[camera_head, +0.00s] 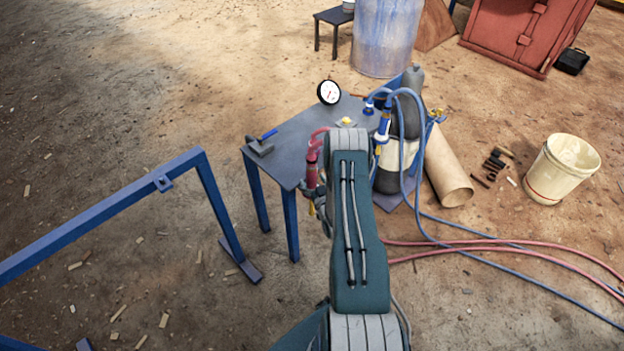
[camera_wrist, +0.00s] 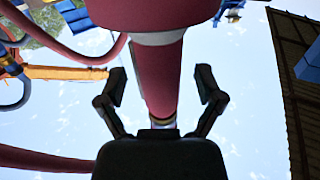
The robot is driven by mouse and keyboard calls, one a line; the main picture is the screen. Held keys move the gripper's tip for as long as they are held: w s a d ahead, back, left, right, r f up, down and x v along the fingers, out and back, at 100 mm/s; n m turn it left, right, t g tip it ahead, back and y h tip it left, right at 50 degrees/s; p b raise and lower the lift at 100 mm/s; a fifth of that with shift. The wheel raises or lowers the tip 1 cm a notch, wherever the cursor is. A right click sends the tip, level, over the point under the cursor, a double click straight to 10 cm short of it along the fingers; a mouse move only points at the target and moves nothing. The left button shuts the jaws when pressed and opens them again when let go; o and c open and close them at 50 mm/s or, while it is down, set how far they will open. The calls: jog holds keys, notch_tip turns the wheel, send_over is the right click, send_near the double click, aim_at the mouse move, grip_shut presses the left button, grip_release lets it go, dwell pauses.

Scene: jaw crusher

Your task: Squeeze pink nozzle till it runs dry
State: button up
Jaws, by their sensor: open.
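The pink nozzle (camera_head: 311,168) stands roughly upright at the front right edge of the small grey table, with a pink hose looping from its top. In the wrist view the pink nozzle (camera_wrist: 163,75) runs down between my two fingers, with a white band near its wide upper part. My gripper (camera_wrist: 161,84) is open, one finger on each side of the nozzle, with visible gaps. In the head view my gripper (camera_head: 318,196) is partly hidden behind my arm, low by the nozzle. The nozzle's lower end is partly hidden.
The grey table (camera_head: 290,148) with blue legs holds a blue-handled tool (camera_head: 261,142). A round gauge (camera_head: 329,92) is behind. A blue-hosed nozzle (camera_head: 383,122) and dark cylinders stand right. A blue rail frame (camera_head: 110,212) is left; hoses (camera_head: 500,247) cross the ground right.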

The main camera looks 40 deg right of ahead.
jog(key=v, duration=1.1)
jog(key=shift+s, duration=0.2)
